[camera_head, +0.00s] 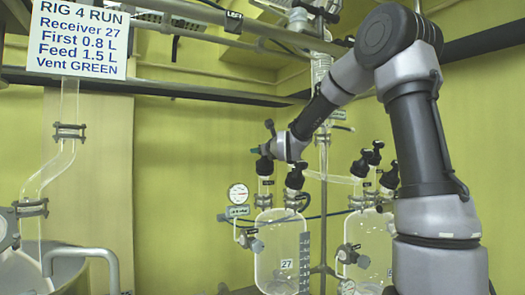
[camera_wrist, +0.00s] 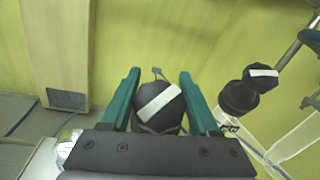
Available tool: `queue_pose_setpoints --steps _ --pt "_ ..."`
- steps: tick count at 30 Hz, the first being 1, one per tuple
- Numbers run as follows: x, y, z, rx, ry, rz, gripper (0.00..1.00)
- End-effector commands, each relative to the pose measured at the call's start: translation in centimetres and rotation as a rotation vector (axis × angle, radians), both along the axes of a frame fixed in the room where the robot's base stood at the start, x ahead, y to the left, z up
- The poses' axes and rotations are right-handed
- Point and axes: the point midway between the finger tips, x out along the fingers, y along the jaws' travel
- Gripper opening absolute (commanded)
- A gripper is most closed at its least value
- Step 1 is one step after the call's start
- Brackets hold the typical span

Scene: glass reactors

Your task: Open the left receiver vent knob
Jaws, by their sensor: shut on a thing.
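The left receiver (camera_head: 268,262) is a clear glass vessel labelled 27, with black-capped fittings on top. My gripper (camera_head: 257,151) has green fingers and is at the left one of its top knobs (camera_head: 264,166). In the wrist view my gripper (camera_wrist: 158,74) is shut on a black knob (camera_wrist: 173,112) with a white stripe. The stripe slants up to the right. The second black knob on this receiver (camera_head: 295,178) stands just to the right. In the wrist view a neighbouring black knob (camera_wrist: 262,76) has a nearly level white stripe. No vent label is readable on the held knob.
A second glass receiver (camera_head: 376,245) with black knobs stands to the right, partly behind my arm. A gauge (camera_head: 238,194) is left of the held knob. A sign (camera_head: 77,38) reads "Receiver 27" and "Vent GREEN". Rails and glass tubing run above.

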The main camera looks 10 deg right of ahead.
Motion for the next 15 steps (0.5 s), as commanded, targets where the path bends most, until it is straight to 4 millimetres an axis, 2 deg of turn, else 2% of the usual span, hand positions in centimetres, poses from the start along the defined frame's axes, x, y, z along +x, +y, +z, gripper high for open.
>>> queue_pose_setpoints --steps 1,15 --pt "0.07 -0.41 -0.14 -0.009 0.005 0.01 0.06" --pt "-0.1 0.19 -0.15 -0.104 0.023 0.187 0.06"
